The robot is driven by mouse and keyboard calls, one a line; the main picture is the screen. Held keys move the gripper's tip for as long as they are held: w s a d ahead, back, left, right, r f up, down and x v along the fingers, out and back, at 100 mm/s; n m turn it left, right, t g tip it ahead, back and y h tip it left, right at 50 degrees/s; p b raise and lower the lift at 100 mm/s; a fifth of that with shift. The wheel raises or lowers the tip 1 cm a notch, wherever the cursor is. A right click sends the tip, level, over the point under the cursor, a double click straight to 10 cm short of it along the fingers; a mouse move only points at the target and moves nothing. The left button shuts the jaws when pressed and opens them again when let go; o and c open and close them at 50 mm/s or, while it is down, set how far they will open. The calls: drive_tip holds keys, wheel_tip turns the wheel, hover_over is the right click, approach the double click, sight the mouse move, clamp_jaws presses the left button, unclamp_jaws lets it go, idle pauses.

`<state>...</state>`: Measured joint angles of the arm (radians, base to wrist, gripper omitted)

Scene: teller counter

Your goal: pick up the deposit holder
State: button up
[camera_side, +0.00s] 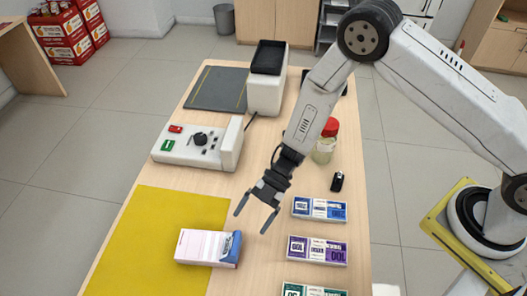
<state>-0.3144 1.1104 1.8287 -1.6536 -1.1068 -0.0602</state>
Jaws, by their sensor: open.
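The likely deposit holder is a pale pink and white block (200,246) with a blue end on its right. It lies on the yellow mat (150,235), with its blue end near the mat's right edge. How high the fingertips are above the counter I cannot tell.
Blue (319,209), purple (317,250) and green (310,291) labelled packs line the counter's right side. A black stamp-like item (337,181) and a red-lidded jar (325,147) stand behind them. A white device with a knob (198,143) sits behind the mat.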

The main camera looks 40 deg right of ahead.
sight(239, 243)
drive_tip(key=shift+s, duration=0.2)
drive_tip(key=shift+x, duration=3.95)
drive_tip(key=shift+d, duration=0.1)
clamp_jaws()
